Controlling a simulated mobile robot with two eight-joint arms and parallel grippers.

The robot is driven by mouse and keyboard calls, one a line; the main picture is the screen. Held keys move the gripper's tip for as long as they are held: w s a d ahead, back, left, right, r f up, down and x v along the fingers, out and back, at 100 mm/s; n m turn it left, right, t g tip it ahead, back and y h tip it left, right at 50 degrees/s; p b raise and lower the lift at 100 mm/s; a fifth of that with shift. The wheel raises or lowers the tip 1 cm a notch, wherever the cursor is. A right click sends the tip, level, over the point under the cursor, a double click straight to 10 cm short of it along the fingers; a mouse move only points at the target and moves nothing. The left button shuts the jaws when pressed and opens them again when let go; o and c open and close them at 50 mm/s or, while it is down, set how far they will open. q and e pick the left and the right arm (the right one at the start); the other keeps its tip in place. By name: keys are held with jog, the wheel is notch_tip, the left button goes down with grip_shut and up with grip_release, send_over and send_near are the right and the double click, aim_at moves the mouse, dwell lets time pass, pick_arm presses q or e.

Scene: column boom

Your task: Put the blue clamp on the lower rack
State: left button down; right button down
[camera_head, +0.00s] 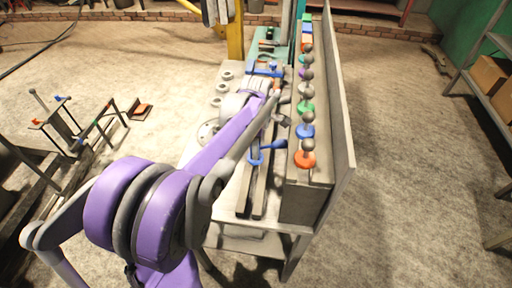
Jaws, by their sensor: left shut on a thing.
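My left arm reaches from the lower left over the bench. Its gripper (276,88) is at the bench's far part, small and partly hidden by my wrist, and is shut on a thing. A blue bar-like piece (263,72), which looks like the blue clamp, shows right at the gripper's far side; its full shape is hidden. A low rack (60,128) with several thin bars and blue, red and green ends stands on the floor side at the left. I cannot tell for sure which level is the lower rack. My right gripper is not in view.
The grey bench (225,190) carries a rail with a blue ring and handle (268,148). A raised ledge with several coloured knobs (306,158) and a tall panel (335,90) bound its right side. Shelves with boxes (490,75) stand far right. Floor between is clear.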

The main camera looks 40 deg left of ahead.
pick_arm(q)
jog(key=shift+w+d+f, duration=0.1)
jog(key=shift+w+d, duration=0.1)
jog(key=shift+d, duration=0.05)
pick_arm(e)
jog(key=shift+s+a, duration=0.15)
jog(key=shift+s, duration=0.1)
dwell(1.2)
pick_arm(q)
jog(key=shift+f, duration=0.2)
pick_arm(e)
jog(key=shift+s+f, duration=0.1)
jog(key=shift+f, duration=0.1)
